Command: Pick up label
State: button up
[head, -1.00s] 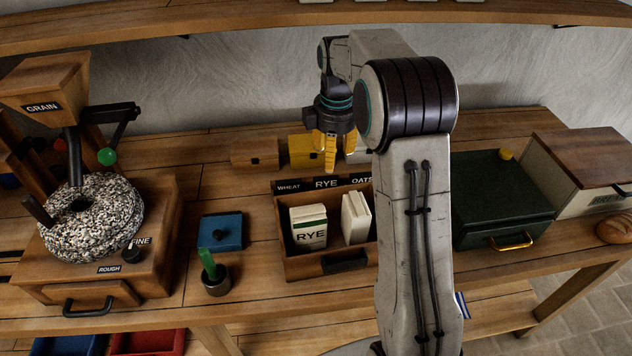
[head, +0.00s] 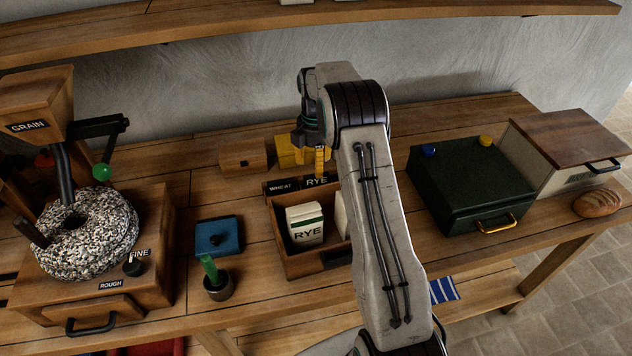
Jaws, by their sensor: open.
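A dark label reading RYE (head: 317,181) stands at the back edge of a wooden box (head: 303,268), beside a smaller WHEAT label (head: 281,187). My gripper (head: 321,174) has yellow fingers and hangs pointing down just above and behind the RYE label. It is open; whether it touches the label I cannot tell. My arm hides the right part of the box and any label there. A white RYE packet (head: 305,224) stands upright in the box, with a second pale packet (head: 341,216) partly hidden beside it.
Left stand a mill with a speckled stone (head: 88,236), a blue block (head: 219,236) and a green-handled tool in a cup (head: 218,288). Behind are a wooden block (head: 243,154) and a yellow block (head: 287,152). Right are a dark green box (head: 470,190) and bread (head: 597,203). A shelf (head: 230,22) spans above.

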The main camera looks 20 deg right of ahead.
aim_at(316, 183)
jog(key=shift+s+f+p, duration=0.2)
jog(key=shift+f+p, duration=0.2)
jog(key=shift+f, duration=1.75)
jog(key=shift+c, duration=0.4)
grip_shut()
